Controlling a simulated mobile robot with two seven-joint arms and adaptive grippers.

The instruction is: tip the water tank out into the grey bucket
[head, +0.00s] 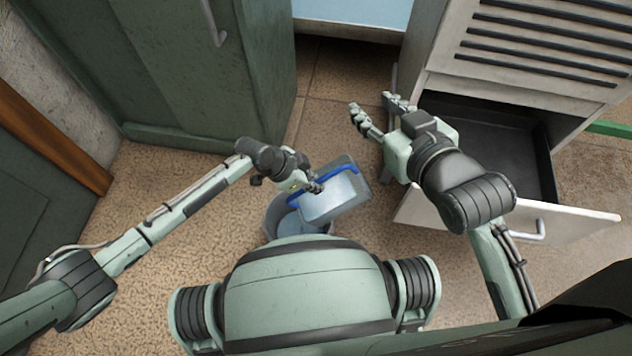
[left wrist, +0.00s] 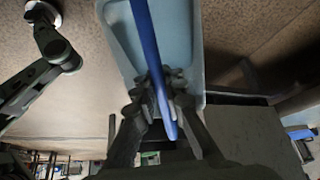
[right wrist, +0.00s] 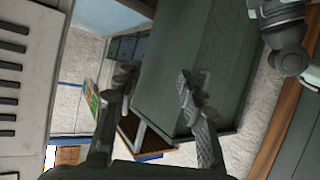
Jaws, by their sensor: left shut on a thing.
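The water tank (head: 335,205) is a pale translucent box with a blue handle (head: 322,185). My left gripper (head: 314,187) is shut on this handle. In the left wrist view, the fingers close around the blue handle (left wrist: 143,30) with the pale tank (left wrist: 180,40) behind it. The tank is held tilted above and to the right of the grey bucket (head: 273,213), overlapping it in the head view. The bucket is on the floor, partly hidden by the tank and my body. Something bluish shows inside it; I cannot tell if it is water. My right gripper (head: 373,110) is open and empty.
An open drawer (head: 500,125) with a white front juts out at the right, below a slatted grey cabinet (head: 545,40), close to my right arm. A green cabinet (head: 200,60) stands at the back left. The brown floor (head: 170,270) at left is clear.

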